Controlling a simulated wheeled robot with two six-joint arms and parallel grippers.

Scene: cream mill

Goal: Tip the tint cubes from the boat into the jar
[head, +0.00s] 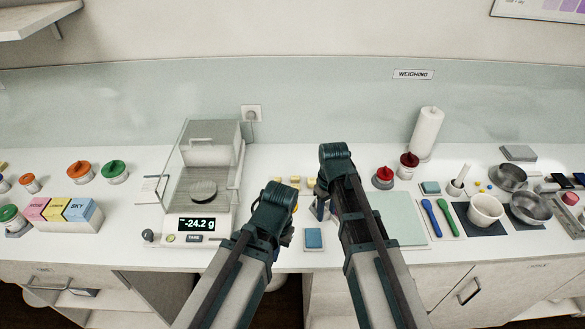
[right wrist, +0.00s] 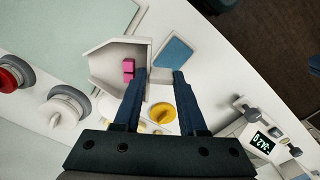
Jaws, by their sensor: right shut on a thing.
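The boat (right wrist: 104,62) is a pale, open, angular tray in the right wrist view, with pink tint cubes (right wrist: 128,70) together inside it. My right gripper (right wrist: 161,76) is shut on the boat at its near side; in the head view its fingers (head: 322,209) are mostly behind my arm. My left gripper (head: 288,204) is over the front of the counter, and its wrist hides its fingertips. Which vessel is the task's jar is unclear. A jar with a white knobbed lid (right wrist: 66,107) stands beside the boat in the right wrist view. A round yellow thing (right wrist: 161,112) shows between my right fingers.
A blue pad (head: 314,238) lies at the counter's front edge. The scale (head: 197,226) reads -24.2 g. Red-lidded jars (head: 383,178), a green mat (head: 403,222), spatulas (head: 443,218) and a white bowl (head: 486,208) are to the right. Colour boxes (head: 62,213) stand left.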

